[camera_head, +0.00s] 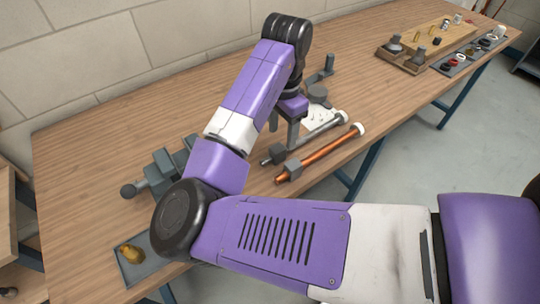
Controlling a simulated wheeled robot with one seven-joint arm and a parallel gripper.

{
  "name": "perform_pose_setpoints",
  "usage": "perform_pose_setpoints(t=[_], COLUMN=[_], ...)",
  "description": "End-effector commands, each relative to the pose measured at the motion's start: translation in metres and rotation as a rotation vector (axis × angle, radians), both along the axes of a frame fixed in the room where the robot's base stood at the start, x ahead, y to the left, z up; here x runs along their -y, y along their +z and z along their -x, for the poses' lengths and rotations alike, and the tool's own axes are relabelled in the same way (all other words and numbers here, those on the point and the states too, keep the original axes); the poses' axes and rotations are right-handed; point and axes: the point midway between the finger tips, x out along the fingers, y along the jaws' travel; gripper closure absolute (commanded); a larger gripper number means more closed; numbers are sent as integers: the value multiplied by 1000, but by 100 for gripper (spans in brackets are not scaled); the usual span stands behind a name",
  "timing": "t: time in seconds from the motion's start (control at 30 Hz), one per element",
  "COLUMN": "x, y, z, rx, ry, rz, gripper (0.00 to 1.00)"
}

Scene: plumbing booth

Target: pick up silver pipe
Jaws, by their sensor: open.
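The silver pipe (318,132) lies on the wooden table, slanting from a dark grey fitting at its lower left to a pale end at its upper right. A copper pipe (322,153) lies beside it on the front side, roughly parallel. My gripper (283,133) points down at the left part of the silver pipe, with its fingers spread open. One finger overlaps the pipe in the picture. I cannot tell whether they touch, and my arm hides part of the gripper.
A grey vise (160,173) stands left of my arm. A small tray (135,274) with a brass piece (131,253) is at the front left. A grey clamp-like part (320,72) stands behind the pipes. Trays with fittings (470,53) are at the far right.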

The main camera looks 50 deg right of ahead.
Motion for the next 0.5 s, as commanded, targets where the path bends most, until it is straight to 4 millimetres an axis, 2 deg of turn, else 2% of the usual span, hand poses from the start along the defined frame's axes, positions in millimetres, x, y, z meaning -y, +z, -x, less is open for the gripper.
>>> perform_pose_setpoints(t=[0.37, 0.5], x=[-3, -5], y=[-37, -57], z=[-2, -5], rx=[-1, 0], ry=[-3, -3], rz=[-3, -3], gripper=[44, 44])
